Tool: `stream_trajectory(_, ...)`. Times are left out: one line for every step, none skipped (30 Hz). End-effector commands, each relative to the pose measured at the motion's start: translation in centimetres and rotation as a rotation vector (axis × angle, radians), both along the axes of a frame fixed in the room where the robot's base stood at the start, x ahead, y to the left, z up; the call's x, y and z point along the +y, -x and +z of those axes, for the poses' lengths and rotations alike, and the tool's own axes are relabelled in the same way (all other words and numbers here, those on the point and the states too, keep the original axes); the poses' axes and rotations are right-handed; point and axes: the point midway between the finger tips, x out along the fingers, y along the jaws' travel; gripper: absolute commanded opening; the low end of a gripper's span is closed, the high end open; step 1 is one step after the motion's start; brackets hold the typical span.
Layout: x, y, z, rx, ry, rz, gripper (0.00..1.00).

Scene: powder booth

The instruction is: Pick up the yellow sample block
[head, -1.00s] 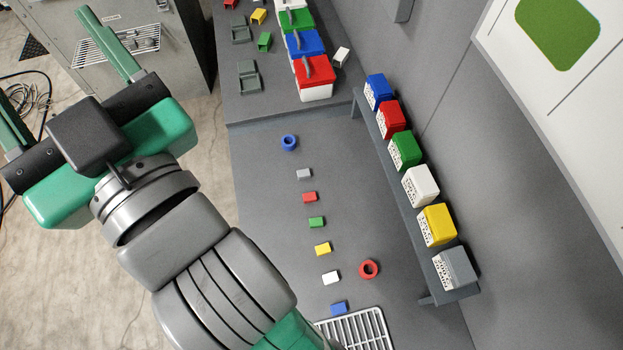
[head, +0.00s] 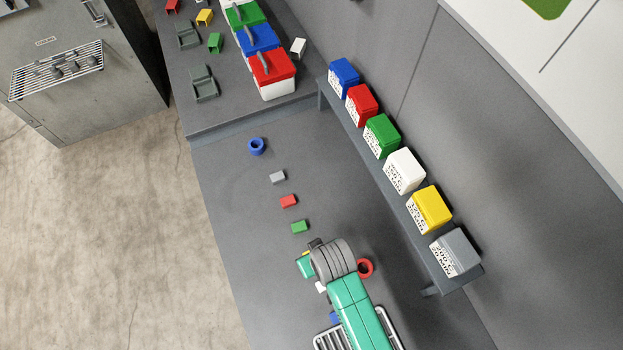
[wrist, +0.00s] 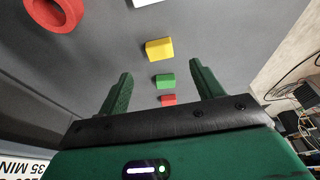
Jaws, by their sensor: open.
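The yellow sample block (wrist: 159,49) lies on the grey bench. In the wrist view it sits ahead of and just above the gap between my fingertips, apart from both fingers. My gripper (wrist: 160,70) is open with nothing between its green fingers. In the head view my gripper (head: 306,266) hangs over the row of blocks and hides nearly all of the yellow block; only a thin yellow edge shows beside it. The fingertips are hidden there.
The green block (head: 300,226), red block (head: 289,201) and grey block (head: 278,177) lie along the same row. A white block (head: 320,287) and blue block (head: 335,318) are partly hidden by my arm. A red ring (head: 366,268) lies close by. A bin shelf (head: 323,95) runs along the right.

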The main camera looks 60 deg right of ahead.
Motion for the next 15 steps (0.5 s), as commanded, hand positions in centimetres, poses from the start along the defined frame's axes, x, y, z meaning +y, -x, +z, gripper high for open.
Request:
stream_trajectory(-0.1,-0.1,-0.4,0.000,0.000,0.000,0.66)
stream_trajectory(-0.1,-0.2,-0.7,0.000,0.000,0.000,0.66)
stream_trajectory(-0.2,-0.4,-1.3,0.000,0.000,0.000,0.66)
stream_trajectory(-0.2,-0.5,-1.7,0.001,0.000,0.000,0.66)
stream_trajectory(-0.3,-0.6,-2.0,-0.001,0.000,0.000,0.66)
stream_trajectory(-0.3,-0.7,-2.3,-0.001,0.001,0.001,0.66)
stream_trajectory(-0.3,-0.7,-2.3,-0.002,0.001,0.001,0.66)
stream_trajectory(-0.4,-0.7,-2.4,-0.002,0.001,0.001,0.66)
stream_trajectory(-0.4,-0.8,-2.6,-0.002,0.001,0.001,0.66)
stream_trajectory(-0.5,-0.9,-3.0,-0.003,0.002,0.001,0.66)
stream_trajectory(-0.5,-1.0,-3.5,-0.001,0.001,0.001,0.66)
stream_trajectory(-0.7,-1.2,-4.3,-0.002,0.001,0.000,0.66)
stream_trajectory(-0.7,-1.3,-4.9,0.000,0.000,0.000,0.66)
stream_trajectory(-0.8,-1.4,-5.4,-0.002,0.001,-0.001,0.66)
stream_trajectory(-0.9,-1.6,-6.0,-0.003,0.001,0.000,0.66)
